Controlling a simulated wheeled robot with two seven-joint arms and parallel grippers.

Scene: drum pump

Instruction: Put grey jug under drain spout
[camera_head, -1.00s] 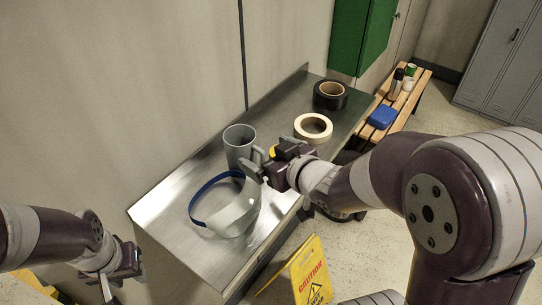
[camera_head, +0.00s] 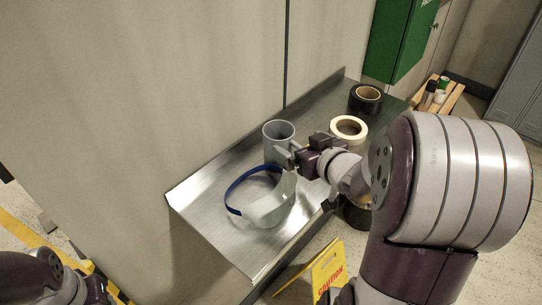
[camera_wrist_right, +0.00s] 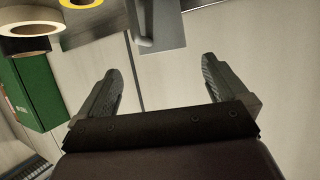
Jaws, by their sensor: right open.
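The grey jug (camera_head: 278,133) stands upright on the steel bench, with its handle towards my right gripper. My right gripper (camera_head: 291,157) is open at the handle side of the jug; whether it touches the handle I cannot tell. In the right wrist view the open fingers (camera_wrist_right: 158,72) are empty, and the jug (camera_wrist_right: 168,28) shows at the top edge, ahead of the gap between them. My left gripper (camera_head: 97,291) is low at the left, mostly cut off by the bottom edge. No drain spout can be made out in either view.
A face shield with a blue band (camera_head: 236,195) lies on the bench (camera_head: 205,200) just in front of the jug. Cream tape (camera_head: 349,128) and black tape (camera_head: 366,98) lie farther back. A green cabinet (camera_head: 400,40) hangs behind. A yellow caution sign (camera_head: 325,268) stands below the bench.

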